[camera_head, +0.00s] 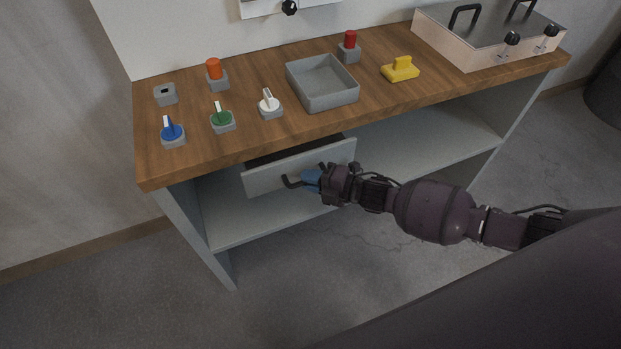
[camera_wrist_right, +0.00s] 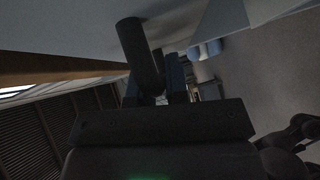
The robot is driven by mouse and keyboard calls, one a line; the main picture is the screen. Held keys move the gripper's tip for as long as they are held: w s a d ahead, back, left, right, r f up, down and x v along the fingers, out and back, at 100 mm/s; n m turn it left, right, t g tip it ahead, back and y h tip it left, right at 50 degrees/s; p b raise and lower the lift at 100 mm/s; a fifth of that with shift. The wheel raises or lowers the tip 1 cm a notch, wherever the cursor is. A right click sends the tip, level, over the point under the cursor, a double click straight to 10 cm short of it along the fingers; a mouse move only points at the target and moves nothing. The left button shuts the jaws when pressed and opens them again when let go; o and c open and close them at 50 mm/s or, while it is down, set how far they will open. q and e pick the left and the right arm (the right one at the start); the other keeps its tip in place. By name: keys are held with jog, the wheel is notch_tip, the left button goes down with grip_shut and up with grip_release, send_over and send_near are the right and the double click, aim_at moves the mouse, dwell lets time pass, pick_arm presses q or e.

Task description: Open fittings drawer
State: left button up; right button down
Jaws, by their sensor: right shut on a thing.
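The fittings drawer (camera_head: 268,177) is a pale grey front under the left part of the wooden bench top. It stands partly pulled out, with a dark gap above its front. It has a dark bar handle (camera_head: 290,182), which also shows in the right wrist view as a dark cylinder (camera_wrist_right: 138,50). My right gripper (camera_head: 310,180), with bluish fingers, is shut on the handle. In the right wrist view the fingers (camera_wrist_right: 160,78) are at the handle. The inside of the drawer is mostly hidden. My left gripper is not in view.
The bench top (camera_head: 270,130) carries blue (camera_head: 172,132), green (camera_head: 222,119) and white (camera_head: 269,104) valves, a grey tray (camera_head: 322,92), a yellow piece (camera_head: 400,70) and a lidded box (camera_head: 485,40). A lower shelf (camera_head: 270,222) lies below the drawer. The floor in front is clear.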

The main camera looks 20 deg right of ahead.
jog(key=s+p, duration=0.6)
jog(key=s, duration=1.3)
jog(key=shift+s+d, duration=0.35)
jog(key=shift+s, duration=0.05)
jog(key=c, duration=1.1)
grip_release()
jog(key=shift+d, duration=0.1)
